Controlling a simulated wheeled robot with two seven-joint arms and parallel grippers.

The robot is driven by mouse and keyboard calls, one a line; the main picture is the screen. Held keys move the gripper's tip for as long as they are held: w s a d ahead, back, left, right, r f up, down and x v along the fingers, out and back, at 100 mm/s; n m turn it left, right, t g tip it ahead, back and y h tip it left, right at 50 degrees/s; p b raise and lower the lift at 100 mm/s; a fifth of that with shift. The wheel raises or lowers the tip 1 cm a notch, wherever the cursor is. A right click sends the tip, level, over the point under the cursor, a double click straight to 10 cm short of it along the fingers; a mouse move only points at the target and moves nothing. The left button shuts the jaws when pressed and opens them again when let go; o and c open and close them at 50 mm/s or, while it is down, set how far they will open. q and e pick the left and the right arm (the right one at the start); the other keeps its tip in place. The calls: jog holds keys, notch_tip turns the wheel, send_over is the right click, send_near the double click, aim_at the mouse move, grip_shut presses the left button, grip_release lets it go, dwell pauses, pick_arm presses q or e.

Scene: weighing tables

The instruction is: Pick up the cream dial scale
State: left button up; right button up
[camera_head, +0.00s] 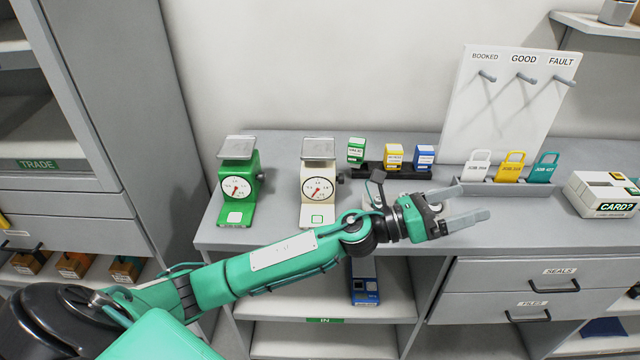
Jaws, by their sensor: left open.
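The cream dial scale (319,186) stands upright on the grey counter, with a metal pan on top and a round dial facing me. A green dial scale (239,187) stands to its left. My left gripper (484,217) is open and empty, over the counter's front part, well to the right of the cream scale and apart from it. Its fingers point right. My left arm crosses in front of the counter, just below the cream scale's base. A pale object behind my left wrist is mostly hidden. My right gripper is not in view.
A dark rack (396,171) with green, yellow and blue blocks stands right of the cream scale. Behind my gripper, a tray holds white, yellow and teal tags (542,168) before a pegboard (509,105). Drawers (545,272) lie below.

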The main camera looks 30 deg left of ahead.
pick_arm(q)
jog(key=d+m+g+h, duration=0.1)
jog(key=m+g, duration=0.3)
jog(key=m, duration=0.2)
jog(key=m+g+y, duration=0.5)
jog(key=m+y, duration=1.3)
jog(key=y, duration=0.2)
send_near(318, 151)
jog(key=p+x, duration=0.1)
jog(key=x, duration=0.4)
jog(key=shift+w+f, duration=0.3)
jog(key=shift+f, duration=0.25)
jog(key=p+x, duration=0.2)
jog(key=x, duration=0.2)
jog(key=shift+s+a+f, duration=0.1)
jog(key=shift+w+f, duration=0.2)
jog(key=shift+f, duration=0.3)
jog(key=c, duration=1.7)
jog(key=shift+a+r, duration=0.1)
jog(key=shift+c, duration=1.2)
